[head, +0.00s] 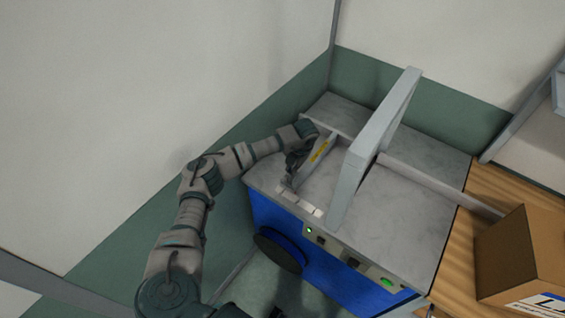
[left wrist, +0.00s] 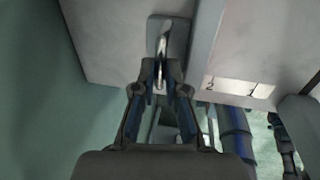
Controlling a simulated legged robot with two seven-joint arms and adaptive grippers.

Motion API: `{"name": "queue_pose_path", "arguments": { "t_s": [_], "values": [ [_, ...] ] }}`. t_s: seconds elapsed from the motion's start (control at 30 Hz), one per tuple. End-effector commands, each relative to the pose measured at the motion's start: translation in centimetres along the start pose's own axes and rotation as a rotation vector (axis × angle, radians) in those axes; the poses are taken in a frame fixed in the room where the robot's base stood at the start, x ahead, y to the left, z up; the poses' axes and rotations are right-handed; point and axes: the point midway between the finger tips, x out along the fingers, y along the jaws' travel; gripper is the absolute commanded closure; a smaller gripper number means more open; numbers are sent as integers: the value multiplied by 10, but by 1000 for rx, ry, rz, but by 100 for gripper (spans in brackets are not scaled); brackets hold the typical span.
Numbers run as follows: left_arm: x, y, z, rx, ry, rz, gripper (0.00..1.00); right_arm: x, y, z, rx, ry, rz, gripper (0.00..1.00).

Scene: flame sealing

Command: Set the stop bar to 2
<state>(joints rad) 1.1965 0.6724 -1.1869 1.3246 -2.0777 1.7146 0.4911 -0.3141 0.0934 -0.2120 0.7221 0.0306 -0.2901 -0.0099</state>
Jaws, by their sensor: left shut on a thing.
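The stop bar (head: 316,156) is a grey bar with a yellow label, lying across the left part of the machine's grey top. White number tags (head: 304,204) run along the front edge, to the right of the bar's near end. My left gripper (head: 290,168) is at the bar's left side, its fingers partly hidden. In the left wrist view the gripper (left wrist: 161,76) is shut on a metal handle (left wrist: 162,48) on a grey plate beside the bar (left wrist: 204,45). The tag reading 2 (left wrist: 212,85) is just right of the bar; another tag (left wrist: 251,93) is farther right. My right gripper is not in view.
A tall grey sealing arm (head: 372,140) slants up over the machine, right of the stop bar. The blue machine front (head: 335,272) has buttons and a green light. A cardboard box (head: 520,255) stands on the wooden table (head: 458,240) at right. Green-and-white walls are close behind and left.

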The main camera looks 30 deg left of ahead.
Motion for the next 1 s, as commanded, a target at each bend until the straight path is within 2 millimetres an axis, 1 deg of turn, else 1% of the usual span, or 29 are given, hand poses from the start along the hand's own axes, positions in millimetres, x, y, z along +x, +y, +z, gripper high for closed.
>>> {"name": "queue_pose_path", "arguments": {
  "t_s": [0.03, 0.13, 0.43, 0.47, 0.5, 0.8, 1.0],
  "values": [
    [-7, -11, 1, 8, -4, -4, 100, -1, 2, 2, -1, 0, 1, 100],
    [-8, -20, 1, 6, -5, -5, 100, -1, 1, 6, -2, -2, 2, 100],
    [-6, -11, 1, -1, -12, -11, 100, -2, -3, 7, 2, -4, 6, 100],
    [-6, -11, 1, -1, -12, -11, 81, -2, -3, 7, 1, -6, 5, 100],
    [-6, -11, 1, -1, -12, -11, 77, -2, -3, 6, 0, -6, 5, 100],
    [-3, -16, 1, 1, 1, -4, 77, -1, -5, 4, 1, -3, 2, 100],
    [-2, -16, 0, 2, 1, -4, 77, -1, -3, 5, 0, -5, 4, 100]
  ]
}}
